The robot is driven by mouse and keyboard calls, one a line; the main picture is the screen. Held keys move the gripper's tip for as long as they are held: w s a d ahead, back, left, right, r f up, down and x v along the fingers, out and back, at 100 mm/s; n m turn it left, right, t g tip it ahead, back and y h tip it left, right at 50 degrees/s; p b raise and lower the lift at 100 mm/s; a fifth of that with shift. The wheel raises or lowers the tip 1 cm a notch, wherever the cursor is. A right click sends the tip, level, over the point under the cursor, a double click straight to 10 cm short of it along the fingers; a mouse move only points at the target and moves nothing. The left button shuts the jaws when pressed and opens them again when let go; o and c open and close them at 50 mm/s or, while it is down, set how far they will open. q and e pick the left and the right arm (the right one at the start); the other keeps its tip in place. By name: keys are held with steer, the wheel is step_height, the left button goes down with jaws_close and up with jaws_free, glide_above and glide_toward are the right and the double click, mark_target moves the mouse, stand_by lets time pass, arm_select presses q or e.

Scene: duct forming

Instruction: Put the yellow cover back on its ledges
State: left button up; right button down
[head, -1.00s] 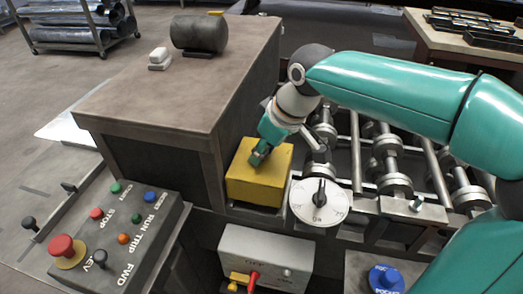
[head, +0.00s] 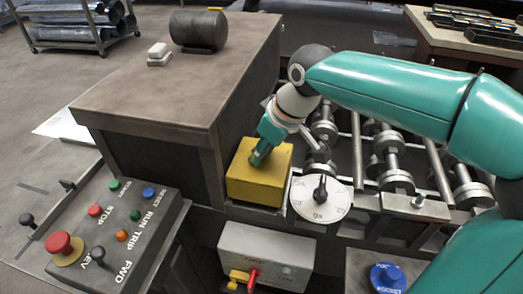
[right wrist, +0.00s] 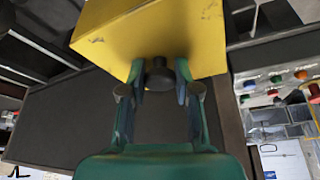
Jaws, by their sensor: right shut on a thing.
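The yellow cover (head: 257,187) is a box shape beside the dark cabinet and left of the white dial in the head view. My right gripper (head: 256,160) is at the top of the cover. In the right wrist view, the gripper (right wrist: 159,75) has its two fingers closed on a dark round knob (right wrist: 160,74) of the yellow cover (right wrist: 160,28). The cover looks roughly level. The ledges are hidden beneath it, and I cannot tell whether it touches them. My left gripper is not in view.
The white dial (head: 321,198) is close on the cover's right, with rollers (head: 386,150) behind it. The dark cabinet (head: 165,145) stands on the left. A button panel (head: 115,240) and a grey switch box (head: 266,258) are in front.

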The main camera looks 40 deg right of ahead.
steer(key=shift+f, duration=0.2)
steer(key=shift+f+b, duration=0.4)
steer(key=shift+b, duration=0.15)
steer(key=shift+c, duration=1.8)
jaws_free()
step_height(320, 180, up, 9)
steer(key=p, duration=0.8)
